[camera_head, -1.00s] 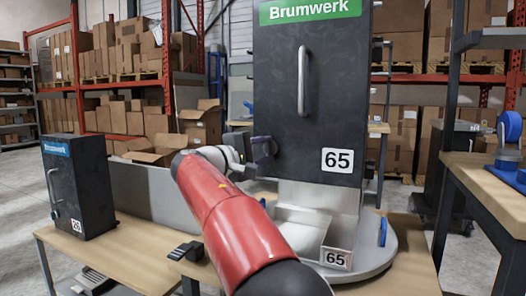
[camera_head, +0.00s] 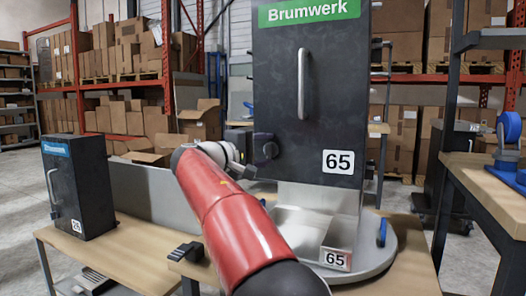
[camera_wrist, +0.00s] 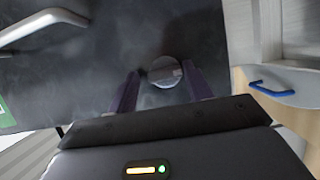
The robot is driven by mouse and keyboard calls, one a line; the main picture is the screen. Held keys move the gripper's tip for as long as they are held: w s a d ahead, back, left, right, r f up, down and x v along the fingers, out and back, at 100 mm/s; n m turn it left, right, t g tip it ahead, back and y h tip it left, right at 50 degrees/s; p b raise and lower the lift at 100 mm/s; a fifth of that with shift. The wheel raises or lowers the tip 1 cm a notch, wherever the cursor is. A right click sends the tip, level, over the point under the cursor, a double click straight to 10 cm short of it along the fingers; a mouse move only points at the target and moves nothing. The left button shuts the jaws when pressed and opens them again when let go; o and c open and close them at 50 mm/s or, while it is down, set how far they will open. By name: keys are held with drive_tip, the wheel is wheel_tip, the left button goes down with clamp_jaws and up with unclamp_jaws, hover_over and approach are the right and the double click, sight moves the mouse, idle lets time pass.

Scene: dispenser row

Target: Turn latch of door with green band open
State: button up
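The dark door (camera_head: 330,120) with the green Brumwerk band (camera_head: 309,11) stands upright in the middle of the head view, with a vertical metal handle (camera_head: 304,84) and a 65 label. In the wrist view a round metal latch knob (camera_wrist: 165,72) sits on the dark door face (camera_wrist: 110,60). My gripper (camera_wrist: 161,80) is open, with one dark finger on each side of the knob. A gap shows between the knob and the left finger; contact at the right finger is unclear. In the head view my gripper (camera_head: 268,150) is at the door's left edge, and the knob is hidden.
A smaller dark dispenser (camera_head: 78,185) with a blue band stands on the wooden table at left. A metal tray (camera_head: 375,255) lies below the door, with a blue handle (camera_head: 382,232) at its right. Another bench (camera_head: 490,190) is at right.

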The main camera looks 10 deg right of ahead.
drive_tip(key=shift+o, duration=0.6)
drive_tip(key=shift+a, duration=0.1)
drive_tip(key=shift+s+a+f, duration=0.1)
drive_tip(key=shift+s+a, duration=0.05)
drive_tip(key=shift+a, duration=0.1)
drive_tip(key=v, duration=0.7)
